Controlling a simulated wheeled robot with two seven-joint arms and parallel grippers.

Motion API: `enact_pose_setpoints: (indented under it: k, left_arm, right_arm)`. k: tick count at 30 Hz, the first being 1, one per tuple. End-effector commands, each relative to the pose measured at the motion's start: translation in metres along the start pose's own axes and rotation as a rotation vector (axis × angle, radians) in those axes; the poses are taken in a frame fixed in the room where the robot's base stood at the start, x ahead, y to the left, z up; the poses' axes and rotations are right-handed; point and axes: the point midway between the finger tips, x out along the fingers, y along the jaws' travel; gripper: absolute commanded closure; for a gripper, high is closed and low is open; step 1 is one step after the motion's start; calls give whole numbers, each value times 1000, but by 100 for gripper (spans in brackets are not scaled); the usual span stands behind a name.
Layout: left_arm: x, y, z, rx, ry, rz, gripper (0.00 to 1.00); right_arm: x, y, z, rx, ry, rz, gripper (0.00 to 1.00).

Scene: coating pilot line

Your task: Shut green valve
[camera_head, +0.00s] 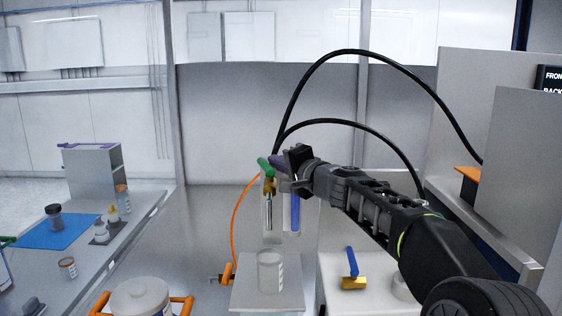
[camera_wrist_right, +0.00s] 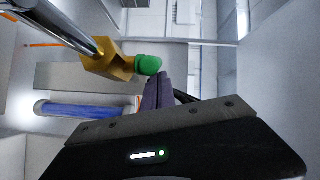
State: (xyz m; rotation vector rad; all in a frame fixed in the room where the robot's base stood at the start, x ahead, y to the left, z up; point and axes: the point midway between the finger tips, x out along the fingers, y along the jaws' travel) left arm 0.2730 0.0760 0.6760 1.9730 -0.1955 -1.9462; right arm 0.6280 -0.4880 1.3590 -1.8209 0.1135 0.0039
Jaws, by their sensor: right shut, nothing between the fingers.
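The green valve has a green handle (camera_head: 264,166) on a brass body (camera_head: 269,186), above a clear upright tube in the middle of the head view. In the right wrist view the rounded end of the green handle (camera_wrist_right: 148,65) points at my fingers, with the brass body (camera_wrist_right: 108,62) and a metal pipe at upper left. My right gripper (camera_head: 277,160) is shut and empty, its purple fingers (camera_wrist_right: 157,92) right beside the handle's end. I cannot tell whether they touch it. My left gripper is not in view.
A blue tube (camera_head: 295,212) stands just right of the valve's tube. A jar (camera_head: 270,271) stands below on a plate. A blue-handled brass valve (camera_head: 352,277) lies to the right. Black hoses (camera_head: 345,52) arch over my right arm. A grey panel (camera_head: 518,180) stands at right.

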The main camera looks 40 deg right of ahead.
Motion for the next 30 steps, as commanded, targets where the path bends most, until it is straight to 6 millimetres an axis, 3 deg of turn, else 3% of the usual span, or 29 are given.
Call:
enact_pose_setpoints:
  k: [30]
  left_arm:
    - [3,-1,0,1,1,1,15]
  right_arm:
    - [5,0,3,-8,-123,-31,100]
